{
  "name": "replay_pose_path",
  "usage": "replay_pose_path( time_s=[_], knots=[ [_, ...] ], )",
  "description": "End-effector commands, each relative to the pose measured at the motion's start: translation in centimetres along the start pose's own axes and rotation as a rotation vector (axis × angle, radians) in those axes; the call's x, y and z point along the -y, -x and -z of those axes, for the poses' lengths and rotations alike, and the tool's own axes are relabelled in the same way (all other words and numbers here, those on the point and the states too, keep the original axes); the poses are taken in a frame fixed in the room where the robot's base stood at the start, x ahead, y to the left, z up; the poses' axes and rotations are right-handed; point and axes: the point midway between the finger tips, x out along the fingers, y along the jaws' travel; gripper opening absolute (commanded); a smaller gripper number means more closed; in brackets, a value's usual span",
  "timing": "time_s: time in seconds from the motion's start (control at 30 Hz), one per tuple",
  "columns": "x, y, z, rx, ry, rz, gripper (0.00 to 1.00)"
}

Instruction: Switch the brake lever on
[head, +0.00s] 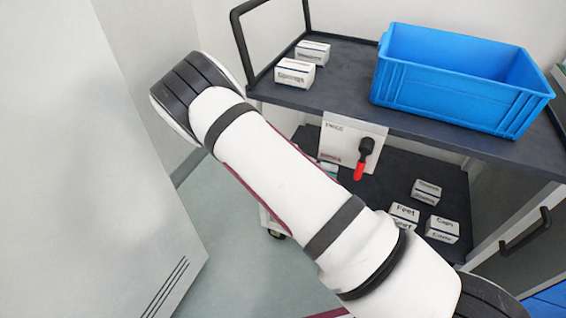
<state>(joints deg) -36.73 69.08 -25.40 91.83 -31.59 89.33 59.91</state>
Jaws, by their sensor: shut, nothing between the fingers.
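The brake lever (359,170) has a red tip and a black pivot. It is mounted on a white panel (344,143) below the front edge of the trolley's top shelf. The lever hangs down, with its tip leaning slightly to the left. The small print on the panel is too blurred to read. My white arm crosses the head view from upper left to lower right, in front of the trolley's left part. My gripper does not show in this view, and no contact with the lever is visible.
A blue crate (440,97) stands on the dark top shelf (343,82), with two small boxes (296,74) to its left. Several boxes lie on the lower shelf (385,182). A black push handle rises at the left end. A grey cabinet (90,170) stands left.

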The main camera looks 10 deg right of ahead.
Motion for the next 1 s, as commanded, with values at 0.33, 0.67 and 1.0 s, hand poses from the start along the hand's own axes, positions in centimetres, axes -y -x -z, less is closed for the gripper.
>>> replay_pose_path(
  time_s=[0.33, 0.67, 1.0],
  knots=[
    [0.5, 5.5, 0.0, -0.004, -0.001, 0.001, 0.00],
    [0.8, 9.5, 0.0, -0.002, 0.001, 0.001, 0.00],
    [0.8, 10.0, 0.0, -0.001, 0.001, 0.000, 0.00]
  ],
)
